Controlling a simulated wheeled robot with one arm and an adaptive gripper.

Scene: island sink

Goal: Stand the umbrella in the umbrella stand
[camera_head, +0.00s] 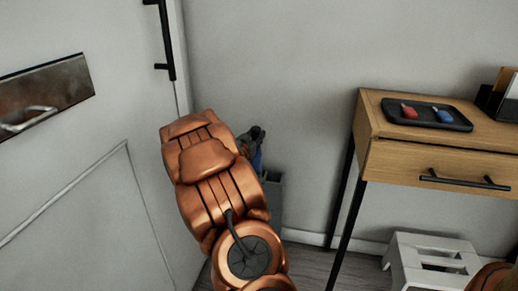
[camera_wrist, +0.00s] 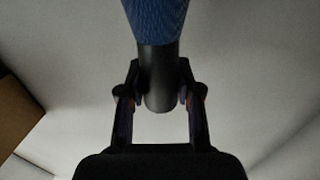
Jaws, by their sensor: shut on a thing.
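My gripper (camera_wrist: 160,95) is shut on the dark cylindrical handle (camera_wrist: 159,72) of the umbrella, whose blue textured canopy (camera_wrist: 157,16) runs out of the top of the wrist view. In the head view my gripper (camera_head: 250,140) shows only partly past my copper arm, with a bit of the blue umbrella (camera_head: 257,160) below it. The grey umbrella stand (camera_head: 273,198) stands on the floor by the wall, partly hidden by my arm. The umbrella is right above or at the stand's top; whether its lower end is inside the stand, I cannot tell.
A wooden console table (camera_head: 440,160) with a drawer stands to the right, bearing a black tray (camera_head: 428,122) with a red and a blue item. A white step stool (camera_head: 425,262) is beneath it. A white door (camera_head: 70,170) is at left.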

